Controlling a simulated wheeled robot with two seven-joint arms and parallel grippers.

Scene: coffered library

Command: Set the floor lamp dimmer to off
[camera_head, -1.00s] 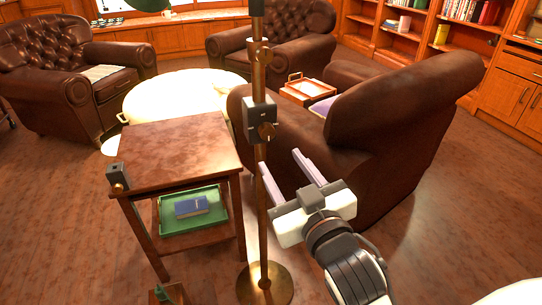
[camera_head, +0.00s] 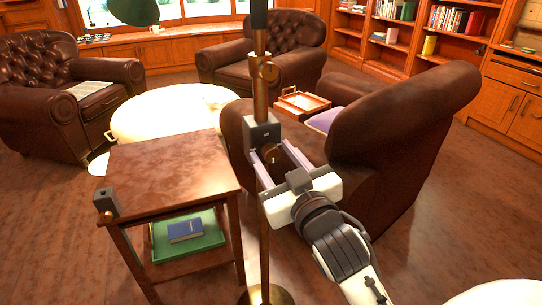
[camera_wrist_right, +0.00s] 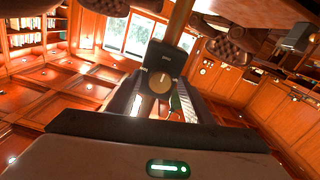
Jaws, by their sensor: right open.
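The floor lamp's brass pole (camera_head: 263,215) stands upright beside the side table, with a grey dimmer box (camera_head: 262,131) clamped on it. A round brass knob (camera_head: 271,154) sits on the box's front. The box also shows in the right wrist view (camera_wrist_right: 164,60), with its knob (camera_wrist_right: 160,82) facing the camera and a pale mark across it. My right gripper (camera_head: 268,160) is open, its two fingers on either side of the knob. I cannot tell whether they touch it. My left gripper is not in view.
A wooden side table (camera_head: 170,165) stands left of the pole, with a small grey box with a brass knob (camera_head: 106,204) at its corner. A green tray (camera_head: 212,238) with a blue book is on its lower shelf. A leather armchair (camera_head: 405,125) stands close behind my right gripper.

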